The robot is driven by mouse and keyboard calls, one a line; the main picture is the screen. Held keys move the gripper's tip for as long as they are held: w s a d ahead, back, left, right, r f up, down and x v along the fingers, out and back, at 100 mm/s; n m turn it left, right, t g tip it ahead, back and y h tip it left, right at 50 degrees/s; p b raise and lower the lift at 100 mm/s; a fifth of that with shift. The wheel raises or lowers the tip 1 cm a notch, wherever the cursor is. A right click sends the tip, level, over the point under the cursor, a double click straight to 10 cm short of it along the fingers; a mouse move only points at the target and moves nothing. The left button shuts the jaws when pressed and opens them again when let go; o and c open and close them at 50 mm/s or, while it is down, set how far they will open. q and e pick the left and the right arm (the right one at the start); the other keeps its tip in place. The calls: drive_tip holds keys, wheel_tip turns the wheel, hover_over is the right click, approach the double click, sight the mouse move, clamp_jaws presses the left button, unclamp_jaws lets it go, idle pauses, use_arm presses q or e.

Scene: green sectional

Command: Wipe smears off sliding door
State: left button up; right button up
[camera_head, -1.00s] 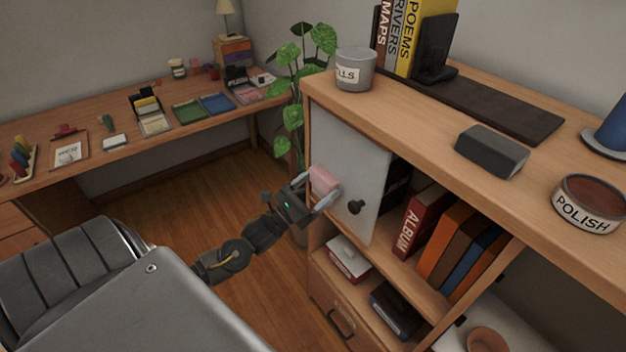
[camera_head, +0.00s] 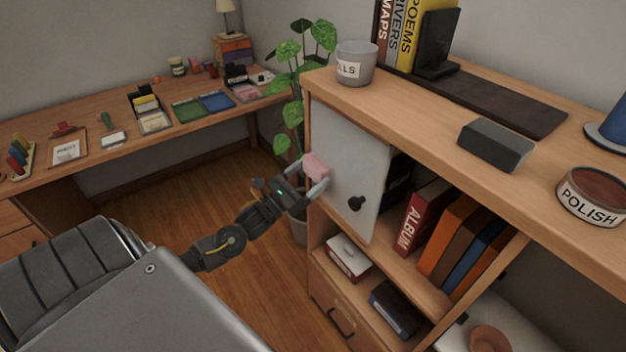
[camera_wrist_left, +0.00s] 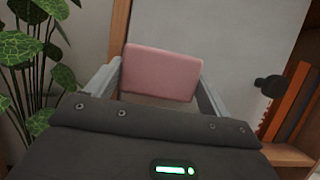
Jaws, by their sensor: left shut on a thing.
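The sliding door (camera_head: 345,165) is a pale grey panel with a dark round knob (camera_head: 356,203), at the left end of the wooden cabinet. My left gripper (camera_head: 312,178) is shut on a pink sponge (camera_head: 317,166), held at the door's left part. In the left wrist view the pink sponge (camera_wrist_left: 162,73) sits between the two fingers, with the door (camera_wrist_left: 215,35) behind it. I cannot tell whether the sponge touches the door. I make out no clear smears; the sponge and gripper hide part of the panel. My right gripper is not in view.
A grey cup (camera_head: 356,64), a dark block (camera_head: 495,144) and a polish tin (camera_head: 592,197) stand on the cabinet top (camera_head: 430,120). Books (camera_head: 460,240) fill the open shelf right of the door. A leafy plant (camera_head: 296,90) stands close behind my left gripper.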

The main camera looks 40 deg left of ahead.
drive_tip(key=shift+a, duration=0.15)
use_arm(q)
drive_tip(key=shift+s+a, duration=0.15)
drive_tip(key=shift+s, duration=0.15)
drive_tip(key=s, duration=0.1)
drive_tip(key=s+a+p, duration=0.1)
drive_tip(key=s, duration=0.1)
drive_tip(key=shift+s, duration=0.3)
drive_tip(key=s+p, duration=0.1)
drive_tip(key=s, duration=0.1)
drive_tip(key=s+a, duration=0.1)
drive_tip(key=s, duration=0.1)
drive_tip(key=shift+s+a+p, duration=0.15)
drive_tip(key=shift+p, duration=0.2)
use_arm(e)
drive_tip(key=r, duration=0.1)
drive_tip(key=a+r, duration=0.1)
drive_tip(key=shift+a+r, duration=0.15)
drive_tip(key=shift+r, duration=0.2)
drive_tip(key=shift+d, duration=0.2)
